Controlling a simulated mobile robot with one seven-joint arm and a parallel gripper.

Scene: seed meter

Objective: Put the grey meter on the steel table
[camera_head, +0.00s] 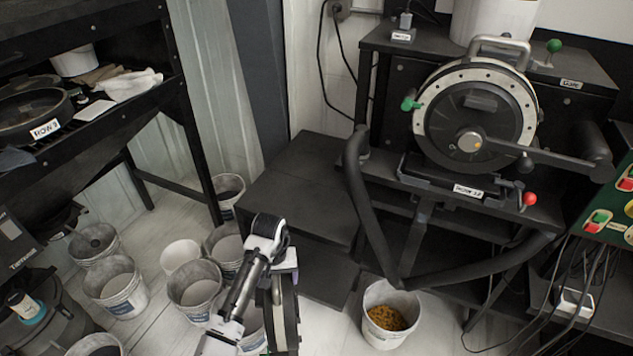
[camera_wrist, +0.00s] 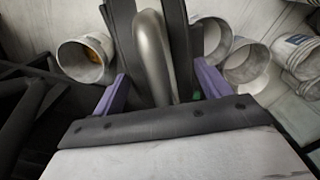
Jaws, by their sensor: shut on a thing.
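My gripper (camera_head: 283,268) is low in the middle of the head view, shut on the curved grey handle of a meter. The held meter (camera_head: 286,315) hangs below it, seen nearly edge-on as a dark disc and cut off by the lower edge. In the wrist view, the grey handle (camera_wrist: 152,60) passes between the purple fingers of my gripper (camera_wrist: 160,92), with dark meter parts on both sides. I cannot make out a steel table in either view.
A second round meter (camera_head: 480,115) with a pale ring sits on a black stand at right. A grain bucket (camera_head: 390,315) stands on the floor below it. Several empty buckets (camera_head: 195,285) are left of my arm. A black rack (camera_head: 100,125) and dark step (camera_head: 300,200) stand near.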

